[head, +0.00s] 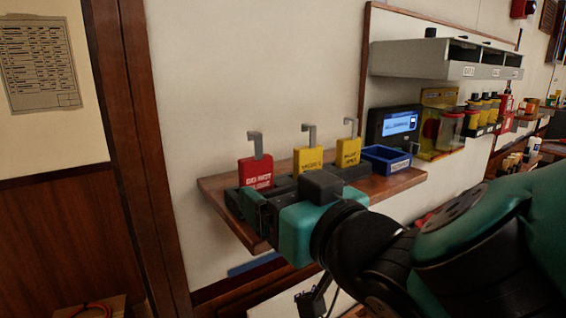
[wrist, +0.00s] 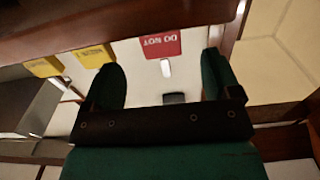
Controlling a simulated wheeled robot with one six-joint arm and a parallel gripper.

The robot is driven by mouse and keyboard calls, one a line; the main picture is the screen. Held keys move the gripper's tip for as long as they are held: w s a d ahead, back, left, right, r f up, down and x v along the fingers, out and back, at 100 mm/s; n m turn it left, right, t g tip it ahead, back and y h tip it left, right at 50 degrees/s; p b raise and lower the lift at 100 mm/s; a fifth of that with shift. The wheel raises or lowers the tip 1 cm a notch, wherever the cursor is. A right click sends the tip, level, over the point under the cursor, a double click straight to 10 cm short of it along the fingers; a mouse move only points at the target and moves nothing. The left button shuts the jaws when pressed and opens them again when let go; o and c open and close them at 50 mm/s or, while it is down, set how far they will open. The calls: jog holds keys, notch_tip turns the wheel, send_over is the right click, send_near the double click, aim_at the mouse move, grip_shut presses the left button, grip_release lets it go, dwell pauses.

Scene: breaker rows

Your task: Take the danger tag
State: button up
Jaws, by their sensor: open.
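The danger tag (head: 256,173) is a red block with white "DO NOT" lettering and a grey hook on top. It stands at the left end of a row on the wooden shelf in the head view. In the wrist view the red tag (wrist: 160,45) appears upside down, beyond the gap between my fingers. My gripper (wrist: 163,85) is open and empty, in front of the tag and apart from it. In the head view my gripper (head: 247,208) is at the shelf's front, and the wrist hides part of the tags' lower area.
Two yellow tags, a middle one (head: 308,160) and a right one (head: 348,152), stand to the right. A blue tray (head: 386,160) and a screen device (head: 394,126) are farther right. The wooden shelf (head: 215,192) has a bare left end. A grey rack (head: 420,58) hangs above.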

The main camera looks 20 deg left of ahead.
aim_at(259, 177)
jog(key=p+x, duration=0.2)
jog(key=x, duration=0.1)
jog(key=p+x, duration=0.1)
jog(key=shift+w+a+r+p, duration=0.2)
jog(key=shift+r+p, duration=0.1)
jog(key=shift+p, duration=0.05)
jog(key=shift+w+a+f, duration=0.15)
jog(key=shift+w+a, duration=0.15)
jog(key=shift+a, duration=0.05)
jog(key=c, duration=1)
